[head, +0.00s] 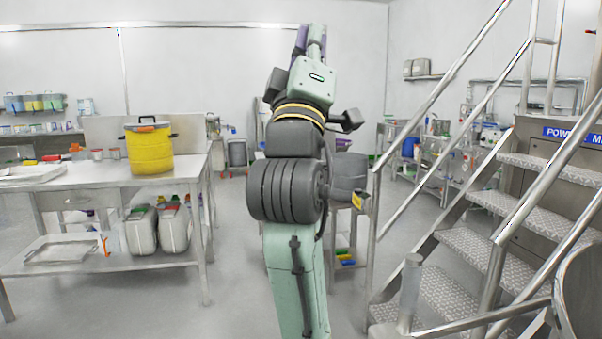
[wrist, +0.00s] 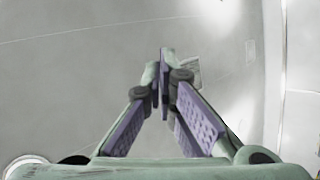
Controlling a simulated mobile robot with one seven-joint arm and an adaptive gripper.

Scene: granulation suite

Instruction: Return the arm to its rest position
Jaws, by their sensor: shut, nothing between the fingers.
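My arm stands upright in the middle of the head view, with green links and dark grey joints. My gripper (head: 312,42) is at its top, pointing up in front of the white back wall, and its purple finger pads partly show. In the wrist view my gripper (wrist: 163,72) has its two fingers brought together at the tips. It is shut with nothing between the fingers. Nothing touches the gripper in either view.
A steel table (head: 95,185) with a yellow pot (head: 149,150) stands left of my arm. A metal staircase with handrails (head: 450,258) stands close on the right. A grey container (head: 349,176) is behind my arm. Grey floor (head: 235,275) is clear between table and arm.

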